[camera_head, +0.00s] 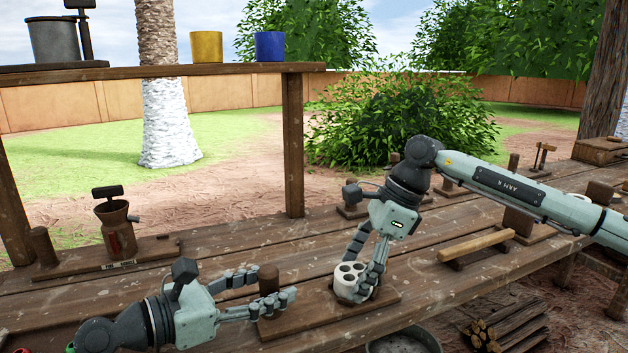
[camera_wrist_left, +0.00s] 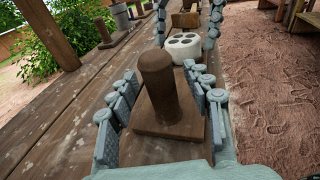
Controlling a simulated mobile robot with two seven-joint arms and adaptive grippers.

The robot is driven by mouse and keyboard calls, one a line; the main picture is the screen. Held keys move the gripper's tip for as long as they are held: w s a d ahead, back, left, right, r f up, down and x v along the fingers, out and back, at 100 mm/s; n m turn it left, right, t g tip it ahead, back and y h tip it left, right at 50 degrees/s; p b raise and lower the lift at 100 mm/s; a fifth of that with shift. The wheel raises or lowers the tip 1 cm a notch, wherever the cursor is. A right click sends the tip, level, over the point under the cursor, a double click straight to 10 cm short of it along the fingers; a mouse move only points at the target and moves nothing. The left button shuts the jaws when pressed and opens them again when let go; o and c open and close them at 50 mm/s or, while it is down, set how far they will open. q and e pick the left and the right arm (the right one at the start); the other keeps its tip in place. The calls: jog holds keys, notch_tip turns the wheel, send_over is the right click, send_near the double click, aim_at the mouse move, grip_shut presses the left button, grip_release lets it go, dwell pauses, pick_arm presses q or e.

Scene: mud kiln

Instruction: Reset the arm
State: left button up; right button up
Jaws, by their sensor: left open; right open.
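My left gripper (camera_head: 270,286) is open at the workbench, with its fingers on both sides of a short upright wooden post (camera_head: 268,278). In the left wrist view the post (camera_wrist_left: 162,85) stands between the open fingers (camera_wrist_left: 165,92), apparently with gaps at both sides. My right gripper (camera_head: 356,276) is open and points down. Its fingers are on either side of a white cylinder with several holes in its top (camera_head: 350,278). The cylinder stands on the same wooden base (camera_head: 312,318) as the post. I cannot tell whether the right fingers touch it.
A brown vessel (camera_head: 115,228) stands on a board at the left of the workbench (camera_head: 215,240). A wooden bar (camera_head: 475,244) lies right of my right gripper. A raised shelf (camera_head: 165,72) holds a yellow cup (camera_head: 206,46) and a blue cup (camera_head: 270,46). A metal basin (camera_head: 405,341) is below the front edge.

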notch_tip(320, 180, up, 5)
jog(key=shift+f, duration=0.15)
